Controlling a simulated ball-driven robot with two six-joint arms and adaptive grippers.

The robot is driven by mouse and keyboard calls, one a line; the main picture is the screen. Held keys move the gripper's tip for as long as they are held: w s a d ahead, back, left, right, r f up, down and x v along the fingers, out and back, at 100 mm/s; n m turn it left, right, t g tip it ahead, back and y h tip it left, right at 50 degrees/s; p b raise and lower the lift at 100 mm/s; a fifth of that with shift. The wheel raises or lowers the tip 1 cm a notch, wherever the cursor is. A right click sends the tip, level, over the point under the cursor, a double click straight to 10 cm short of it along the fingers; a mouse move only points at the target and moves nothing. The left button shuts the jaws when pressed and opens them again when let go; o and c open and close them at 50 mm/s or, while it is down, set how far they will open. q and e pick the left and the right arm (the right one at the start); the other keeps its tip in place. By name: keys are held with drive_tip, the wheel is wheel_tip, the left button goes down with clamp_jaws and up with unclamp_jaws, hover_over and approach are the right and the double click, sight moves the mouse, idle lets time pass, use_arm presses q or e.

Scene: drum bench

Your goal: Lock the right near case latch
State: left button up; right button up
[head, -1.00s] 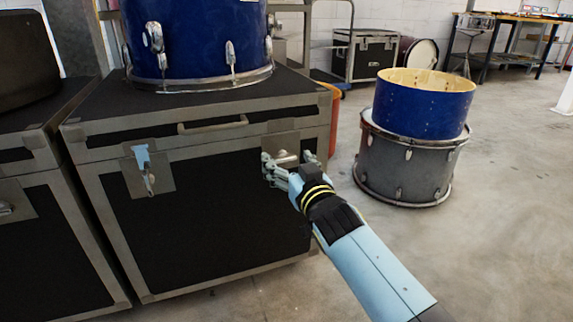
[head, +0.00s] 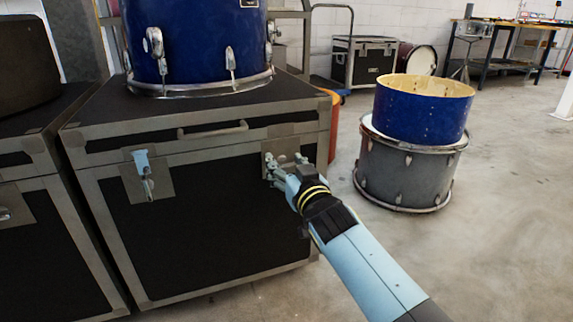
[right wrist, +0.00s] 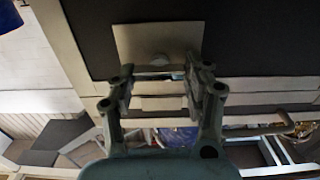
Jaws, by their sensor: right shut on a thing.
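The black flight case (head: 220,215) with grey metal edging stands on the floor, its lid down. Its right near latch (head: 279,146) is a pale metal plate with a catch on the front face, partly covered by my gripper. In the right wrist view the latch plate (right wrist: 150,38) lies just beyond the fingertips. My right gripper (head: 286,161) reaches in from the lower right and is shut on the latch piece; it also shows in the right wrist view (right wrist: 158,82), with the light latch parts between its fingers. My left gripper is out of view.
A left latch (head: 147,178) with a light blue tab is on the same face. A blue drum (head: 195,40) stands on the lid, behind a handle (head: 212,130). Another case stands at left. A blue shell (head: 422,108) sits on a grey drum (head: 402,170) at right. Floor in front is clear.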

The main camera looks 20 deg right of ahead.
drive_tip(key=n, duration=0.4)
drive_tip(key=shift+a+n, duration=0.1)
drive_tip(key=shift+n, duration=0.2)
drive_tip(key=n, duration=0.3)
drive_tip(key=shift+f+n+b, duration=0.15)
drive_tip(key=shift+n+b, duration=0.15)
drive_tip(key=shift+b, duration=0.05)
drive_tip(key=n, duration=0.2)
drive_tip(key=shift+a+n, duration=0.1)
drive_tip(key=shift+n, duration=0.3)
drive_tip(key=n, duration=0.2)
drive_tip(key=shift+f+n, duration=0.1)
drive_tip(key=shift+n, duration=0.2)
drive_tip(key=shift+n+b, duration=0.35)
drive_tip(key=shift+n, duration=0.75)
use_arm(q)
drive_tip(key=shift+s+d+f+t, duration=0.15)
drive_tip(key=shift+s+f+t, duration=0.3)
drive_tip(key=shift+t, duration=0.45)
use_arm(e)
drive_tip(key=shift+n, duration=0.6)
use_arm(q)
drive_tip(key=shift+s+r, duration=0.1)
